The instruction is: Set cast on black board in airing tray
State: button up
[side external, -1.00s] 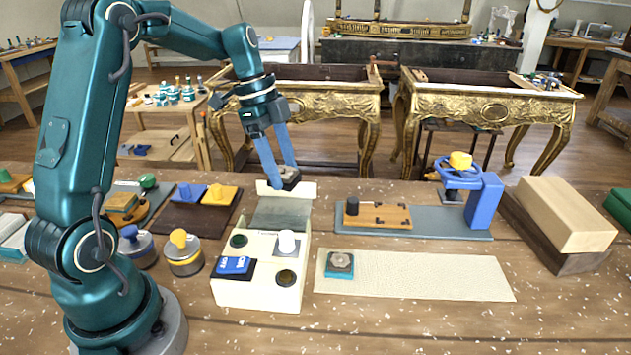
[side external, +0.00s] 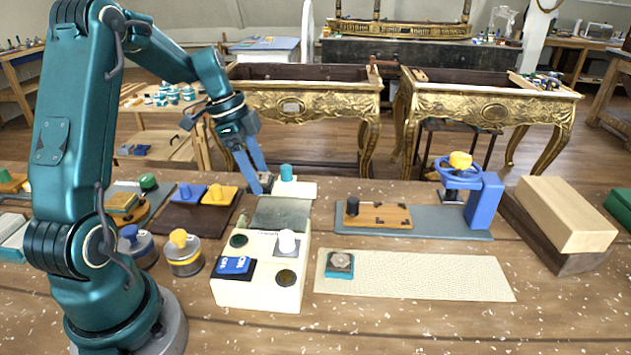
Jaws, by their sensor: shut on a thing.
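My gripper (side external: 257,189) is shut on a small dark piece (side external: 267,182), which looks like the cast on its black board. The fingers hide much of it, so its details are unclear. The gripper is above the bench, just behind and left of the cream box's back end. A dark brown tray (side external: 178,222), which may be the airing tray, lies to the left of the gripper.
A pale mat (side external: 430,277) holds a teal-based piece (side external: 340,264). Two round pots (side external: 184,258) stand left of the box. A blue press (side external: 485,205) stands at right.

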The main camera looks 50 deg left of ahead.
aim_at(285, 213)
jog(key=w+d+f, duration=0.2)
jog(key=shift+w+d, duration=0.2)
jog(key=shift+w, duration=0.15)
jog(key=shift+f, duration=2.1)
jog(key=shift+f, duration=0.1)
jog(key=o, duration=1.4)
jog(key=shift+c, duration=0.2)
